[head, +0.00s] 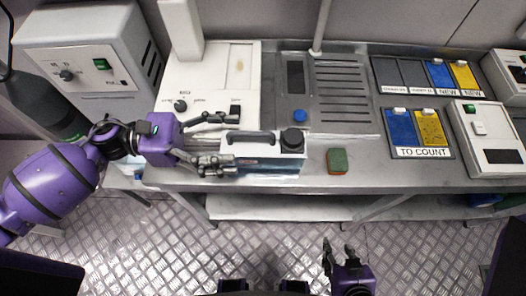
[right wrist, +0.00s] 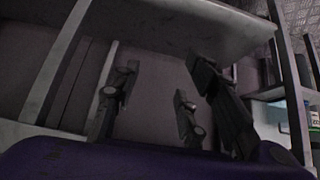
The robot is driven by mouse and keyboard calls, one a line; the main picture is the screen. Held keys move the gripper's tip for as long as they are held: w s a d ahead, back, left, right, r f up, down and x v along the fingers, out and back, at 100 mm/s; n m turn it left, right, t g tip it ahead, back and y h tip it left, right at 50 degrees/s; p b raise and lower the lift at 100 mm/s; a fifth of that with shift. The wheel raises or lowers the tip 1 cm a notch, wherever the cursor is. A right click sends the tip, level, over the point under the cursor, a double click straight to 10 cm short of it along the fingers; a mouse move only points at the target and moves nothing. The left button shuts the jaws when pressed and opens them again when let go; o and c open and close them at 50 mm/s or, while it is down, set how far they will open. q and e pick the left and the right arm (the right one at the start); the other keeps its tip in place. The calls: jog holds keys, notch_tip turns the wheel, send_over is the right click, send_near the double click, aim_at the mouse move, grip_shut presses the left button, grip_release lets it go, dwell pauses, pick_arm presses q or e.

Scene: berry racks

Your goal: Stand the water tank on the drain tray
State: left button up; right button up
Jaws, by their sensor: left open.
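The water tank (head: 262,150) has a white top with a dark carry handle and a round black cap at its right end. It is at the bench's front edge, below the white machine in the picture. My left gripper (head: 235,141) is open at the tank's left end, one finger above the handle and one along the front side. Whether the fingers touch it is unclear. The drain tray (head: 345,92) is a grey slotted plate right of the white machine, behind the tank. My right gripper (head: 338,248) is open and empty, low in front of the bench; it also shows in the right wrist view (right wrist: 155,85).
A blue round item (head: 299,115) is at the tray's left front. A green and orange sponge (head: 337,161) lies right of the tank. Racks with blue and yellow cards (head: 419,153) and a white device (head: 495,140) stand at the right. A white machine (head: 215,75) stands behind the left gripper.

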aim_at(264, 149)
pick_arm(q)
notch_tip(264, 149, down, 4)
jog(key=shift+r, duration=0.15)
jog(key=shift+d+r, duration=0.25)
jog(key=shift+d, duration=0.45)
jog(key=d+p, duration=0.2)
jog(key=d, duration=0.3)
jog(key=shift+d, duration=0.55)
jog(key=shift+f, duration=0.15)
jog(key=c, duration=1.7)
grip_shut()
pick_arm(e)
jog(key=r, duration=0.1)
jog(key=w+r, duration=0.1)
jog(key=shift+w+r, duration=0.2)
jog(key=shift+r, duration=0.1)
